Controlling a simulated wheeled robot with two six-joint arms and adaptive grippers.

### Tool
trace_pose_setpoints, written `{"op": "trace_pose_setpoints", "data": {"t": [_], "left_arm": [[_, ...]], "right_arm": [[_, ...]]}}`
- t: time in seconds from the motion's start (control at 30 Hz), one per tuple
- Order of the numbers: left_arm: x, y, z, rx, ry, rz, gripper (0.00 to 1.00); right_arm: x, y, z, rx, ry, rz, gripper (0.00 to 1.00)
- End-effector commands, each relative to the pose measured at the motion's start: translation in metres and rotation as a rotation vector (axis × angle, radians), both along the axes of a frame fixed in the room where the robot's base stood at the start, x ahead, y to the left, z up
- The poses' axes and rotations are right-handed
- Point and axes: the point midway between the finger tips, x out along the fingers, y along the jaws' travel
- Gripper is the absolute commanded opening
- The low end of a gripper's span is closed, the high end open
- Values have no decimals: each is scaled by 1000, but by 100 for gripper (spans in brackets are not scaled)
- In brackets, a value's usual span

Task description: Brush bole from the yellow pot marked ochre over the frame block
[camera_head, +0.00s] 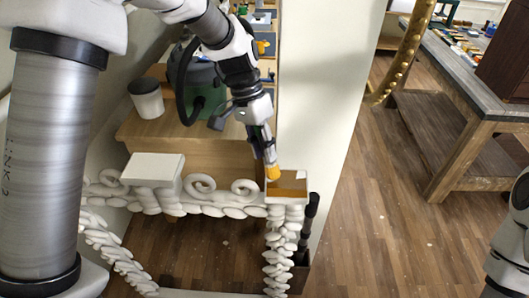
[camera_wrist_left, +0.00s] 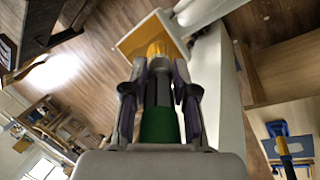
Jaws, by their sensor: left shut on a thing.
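My left gripper (camera_head: 264,152) is shut on a brush, which also shows between the fingers (camera_wrist_left: 160,98) in the wrist view. The brush has a green handle (camera_wrist_left: 159,125), a dark middle and a yellow-orange head (camera_head: 272,172). The head points down at the frame block (camera_head: 300,199) on the right corner of the white carved frame and appears to touch its top. The block's top is ochre, with a paler tan patch in the head view; its rim and sides are white. I cannot make out a yellow pot marked ochre. My right gripper is not in view.
A second white block (camera_head: 152,167) with a plain top stands on the frame's left. A wooden bench (camera_head: 150,128) behind holds a white pot with a dark lid (camera_head: 146,98). A dark post (camera_head: 309,215) stands close right of the block. A workbench (camera_head: 470,85) is farther right.

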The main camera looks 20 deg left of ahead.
Motion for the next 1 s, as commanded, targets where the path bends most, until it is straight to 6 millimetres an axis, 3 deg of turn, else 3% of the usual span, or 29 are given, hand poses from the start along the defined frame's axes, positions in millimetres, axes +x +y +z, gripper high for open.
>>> {"op": "trace_pose_setpoints", "data": {"t": [0.6,1.0], "left_arm": [[-10,2,55,-1,1,14,0],[-11,2,62,0,1,15,0]], "right_arm": [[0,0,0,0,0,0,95],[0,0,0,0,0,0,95]]}}
